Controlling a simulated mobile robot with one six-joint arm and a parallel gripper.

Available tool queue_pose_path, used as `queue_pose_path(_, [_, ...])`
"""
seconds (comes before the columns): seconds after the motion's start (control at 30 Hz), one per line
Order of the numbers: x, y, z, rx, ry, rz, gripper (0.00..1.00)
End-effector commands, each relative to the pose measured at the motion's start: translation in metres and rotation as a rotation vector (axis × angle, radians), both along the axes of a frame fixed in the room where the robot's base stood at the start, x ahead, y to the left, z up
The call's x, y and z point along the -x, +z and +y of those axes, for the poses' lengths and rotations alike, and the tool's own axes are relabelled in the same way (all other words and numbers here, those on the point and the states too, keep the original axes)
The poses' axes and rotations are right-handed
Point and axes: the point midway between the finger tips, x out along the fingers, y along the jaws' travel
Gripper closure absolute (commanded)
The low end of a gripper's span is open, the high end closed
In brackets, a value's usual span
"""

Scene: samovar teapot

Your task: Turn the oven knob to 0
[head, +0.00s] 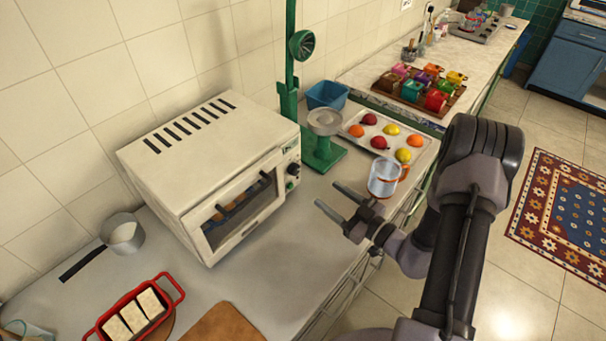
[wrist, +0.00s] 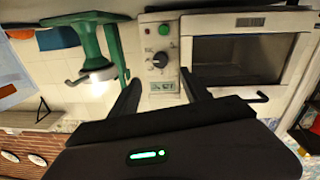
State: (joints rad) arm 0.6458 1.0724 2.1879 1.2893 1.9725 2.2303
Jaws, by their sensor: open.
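The white toaster oven (head: 205,165) stands on the grey counter with its door closed. Its dark round knob (head: 293,169) is on the narrow panel right of the door, above a green button (head: 290,185). The wrist view is turned over and shows the knob (wrist: 160,59) between the green button (wrist: 164,29) and a small display (wrist: 162,86). The knob's setting is too small to read. My gripper (head: 327,194) is open and empty, in front and to the right of the panel, apart from the knob. In the wrist view its fingertips (wrist: 160,80) straddle the panel's line of sight.
A green scale-like stand (head: 323,150) is right beside the oven. The counter before the oven is clear.

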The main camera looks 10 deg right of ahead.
Motion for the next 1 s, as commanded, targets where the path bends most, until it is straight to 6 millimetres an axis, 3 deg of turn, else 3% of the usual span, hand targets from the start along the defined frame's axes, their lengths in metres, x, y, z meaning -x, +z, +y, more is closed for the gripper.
queue_pose_path(0.2, [-0.055,-0.002,0.037,0.003,0.007,-0.004,0.45])
queue_pose_path(0.4, [-0.088,-0.001,0.057,0.004,0.005,-0.004,0.45])
queue_pose_path(0.8, [-0.099,0.0,0.063,0.003,0.003,-0.001,0.45])
queue_pose_path(1.0, [-0.099,0.0,0.063,0.003,0.003,-0.001,0.84])
